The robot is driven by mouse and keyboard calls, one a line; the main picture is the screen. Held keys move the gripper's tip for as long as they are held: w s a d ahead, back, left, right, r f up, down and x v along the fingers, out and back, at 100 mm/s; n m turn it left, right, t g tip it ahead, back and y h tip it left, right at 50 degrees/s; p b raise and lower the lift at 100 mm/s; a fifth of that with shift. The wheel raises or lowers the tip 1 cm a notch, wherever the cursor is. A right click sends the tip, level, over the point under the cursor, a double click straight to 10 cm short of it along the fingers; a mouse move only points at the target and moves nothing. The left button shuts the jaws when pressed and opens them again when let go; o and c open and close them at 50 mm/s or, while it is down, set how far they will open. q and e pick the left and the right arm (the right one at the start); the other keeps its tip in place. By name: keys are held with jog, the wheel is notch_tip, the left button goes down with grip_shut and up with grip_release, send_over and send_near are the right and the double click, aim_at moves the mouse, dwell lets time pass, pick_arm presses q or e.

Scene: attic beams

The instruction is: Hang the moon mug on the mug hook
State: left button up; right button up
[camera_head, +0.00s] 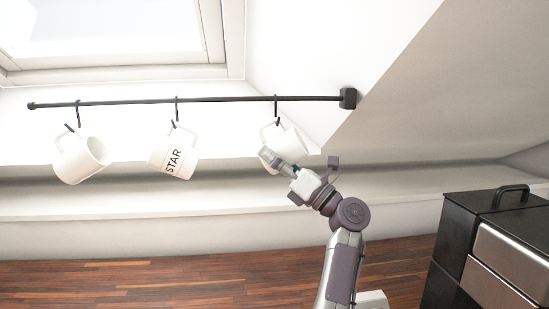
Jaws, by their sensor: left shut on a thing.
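A white mug (291,145) is at the right end of a dark rail, just under the right hook (277,107). Its handle is up and to the left, close to the hook's lower end; I cannot tell whether the hook passes through it. My left gripper (272,157) is shut on this mug from below, covering part of its front. No moon mark shows on it. A mug lettered STAR (174,155) hangs tilted from the middle hook (177,108). A plain-looking white mug (80,160) hangs tilted from the left hook (78,112). My right gripper is out of view.
The rail (225,100) runs across to a black wall bracket (348,98) beside the sloped ceiling (440,100). A window (120,35) is above and a wall ledge (120,205) below. A black and silver appliance (495,240) stands at lower right. Wooden floor shows below.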

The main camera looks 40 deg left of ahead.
pick_arm(q)
jog(key=o, duration=1.5)
jog(key=shift+c, duration=0.2)
jog(key=shift+w+d+f, duration=0.1)
jog(key=shift+d+f, duration=0.2)
jog(key=shift+d, duration=0.1)
jog(key=v, duration=1.1)
jog(key=shift+r, duration=0.1)
